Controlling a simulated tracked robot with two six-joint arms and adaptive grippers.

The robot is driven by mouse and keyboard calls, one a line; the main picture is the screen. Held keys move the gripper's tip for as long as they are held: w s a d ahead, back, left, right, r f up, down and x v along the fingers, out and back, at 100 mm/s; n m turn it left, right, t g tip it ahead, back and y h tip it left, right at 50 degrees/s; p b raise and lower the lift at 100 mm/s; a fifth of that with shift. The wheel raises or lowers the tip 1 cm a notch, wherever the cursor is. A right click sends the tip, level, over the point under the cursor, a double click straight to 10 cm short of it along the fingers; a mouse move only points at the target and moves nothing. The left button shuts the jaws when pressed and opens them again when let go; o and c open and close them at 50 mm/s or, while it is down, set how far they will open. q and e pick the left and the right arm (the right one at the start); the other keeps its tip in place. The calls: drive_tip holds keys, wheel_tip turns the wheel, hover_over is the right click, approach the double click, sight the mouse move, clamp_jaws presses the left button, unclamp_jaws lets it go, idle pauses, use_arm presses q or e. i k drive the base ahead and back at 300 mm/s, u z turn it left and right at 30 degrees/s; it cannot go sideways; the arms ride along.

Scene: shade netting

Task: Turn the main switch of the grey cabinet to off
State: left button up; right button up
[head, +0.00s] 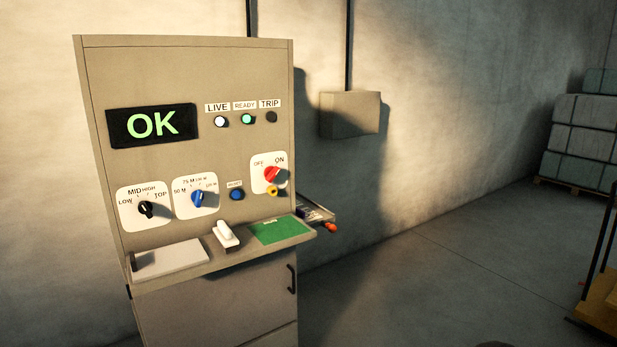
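The display (153,125) reads OK in green. The LIVE lamp (221,121) glows white, READY (246,119) glows green, TRIP (271,117) is dark. Neither gripper is in view.
A black knob (146,209), a blue knob (198,198) and a blue button (236,194) share the panel. A ledge below holds a white handle-like part (226,235) and a green sheet (280,229). A small side tray (315,212) juts out right.

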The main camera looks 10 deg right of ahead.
sight(271, 172)
drive_tip(key=u, duration=0.15)
drive_tip(key=i, duration=0.95)
drive_tip(key=z, duration=0.2)
drive_tip(key=k, duration=0.9)
drive_tip(key=u, duration=0.2)
drive_tip(key=i, duration=0.85)
